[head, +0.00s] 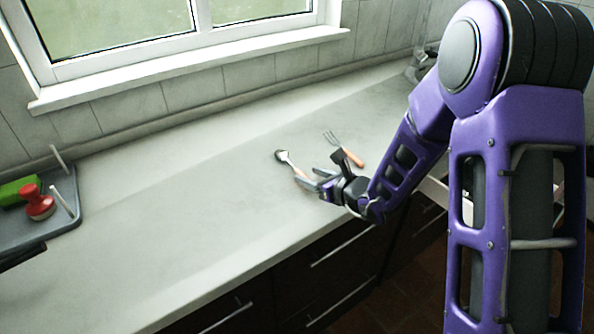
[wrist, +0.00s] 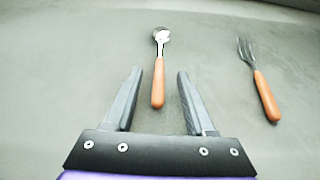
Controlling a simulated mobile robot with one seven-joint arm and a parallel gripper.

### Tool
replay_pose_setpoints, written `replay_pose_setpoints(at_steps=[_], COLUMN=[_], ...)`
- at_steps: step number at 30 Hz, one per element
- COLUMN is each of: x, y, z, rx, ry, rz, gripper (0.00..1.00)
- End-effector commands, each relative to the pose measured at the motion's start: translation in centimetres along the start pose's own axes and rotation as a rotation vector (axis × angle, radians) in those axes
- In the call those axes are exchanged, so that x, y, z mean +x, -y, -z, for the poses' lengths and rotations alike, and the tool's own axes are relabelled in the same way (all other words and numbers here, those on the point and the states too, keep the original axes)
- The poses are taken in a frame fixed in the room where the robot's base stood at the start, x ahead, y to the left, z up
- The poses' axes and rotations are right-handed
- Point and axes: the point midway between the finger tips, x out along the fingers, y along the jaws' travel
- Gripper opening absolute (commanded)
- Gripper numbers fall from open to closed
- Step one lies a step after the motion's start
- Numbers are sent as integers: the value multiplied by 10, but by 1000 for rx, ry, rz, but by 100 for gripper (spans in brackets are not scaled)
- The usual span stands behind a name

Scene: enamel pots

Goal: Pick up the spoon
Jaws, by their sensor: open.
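The spoon (wrist: 158,80) has a metal bowl and an orange handle, and lies flat on the grey countertop. In the wrist view its handle end lies between the fingers of my gripper (wrist: 157,75), with its bowl beyond the fingertips. My gripper is open and empty, with a gap on each side of the handle. In the head view the spoon (head: 289,162) shows at the middle of the counter, and my gripper (head: 322,165) is at its handle end, hiding part of it.
A fork (wrist: 259,83) with an orange handle lies to the right of the spoon; it also shows in the head view (head: 343,149). A dark tray (head: 70,197) with a green block (head: 15,190) and a red-topped object (head: 38,203) stands at the left. The counter (head: 180,200) between is clear.

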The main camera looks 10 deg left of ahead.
Motion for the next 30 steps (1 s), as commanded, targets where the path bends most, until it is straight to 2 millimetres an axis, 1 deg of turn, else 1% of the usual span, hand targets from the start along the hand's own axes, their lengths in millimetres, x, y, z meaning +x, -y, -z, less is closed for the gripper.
replay_pose_setpoints(at_steps=[1,5,8,13,14,15,17,18,22,23,30], x=[9,22,25,25,25,25,25,25,25,25,25], y=[-1,-1,0,0,0,0,0,0,0,0,0], z=[0,0,0,0,0,0,0,0,0,0,0], rx=[-1,0,0,0,0,0,0,0,0,0,0], ry=[0,-1,0,0,0,0,0,0,0,0,0], rz=[-2,-1,0,0,0,0,0,0,0,0,0], gripper=[55,55,55,55,51,44,33,26,3,0,0])
